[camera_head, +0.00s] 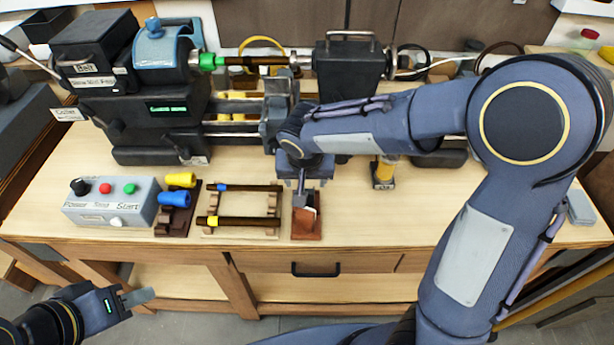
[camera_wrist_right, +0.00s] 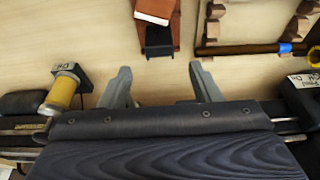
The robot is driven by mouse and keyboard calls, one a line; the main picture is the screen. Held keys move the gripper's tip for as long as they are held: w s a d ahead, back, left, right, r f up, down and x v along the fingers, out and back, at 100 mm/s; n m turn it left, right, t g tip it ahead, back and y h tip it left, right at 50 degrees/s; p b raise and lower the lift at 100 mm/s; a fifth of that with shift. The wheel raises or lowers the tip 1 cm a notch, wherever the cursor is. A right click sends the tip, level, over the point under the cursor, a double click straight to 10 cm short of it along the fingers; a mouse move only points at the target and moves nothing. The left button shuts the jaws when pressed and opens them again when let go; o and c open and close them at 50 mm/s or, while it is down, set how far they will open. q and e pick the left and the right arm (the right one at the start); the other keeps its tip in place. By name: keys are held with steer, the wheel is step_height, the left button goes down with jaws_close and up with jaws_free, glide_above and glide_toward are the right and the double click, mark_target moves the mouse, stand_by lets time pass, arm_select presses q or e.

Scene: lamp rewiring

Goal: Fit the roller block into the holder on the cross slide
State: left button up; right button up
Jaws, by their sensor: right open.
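In the head view, my right gripper (camera_head: 302,180) is over the bench just behind the stand. The cross slide (camera_head: 277,110) of the lathe is partly hidden by my right arm, and its holder is unclear. My left gripper (camera_head: 132,296) is off the bench's front; its opening is unclear.
The lathe headstock (camera_head: 165,90) and tailstock (camera_head: 348,70) stand behind. The front-right bench top is clear.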

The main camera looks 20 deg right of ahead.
steer(key=b+x, duration=0.5)
steer(key=x, duration=0.2)
steer(key=shift+f, duration=0.15)
steer(key=c, duration=1)
steer(key=shift+o, duration=0.2)
steer(key=shift+r+p, duration=2.2)
steer(key=shift+r, duration=1.4)
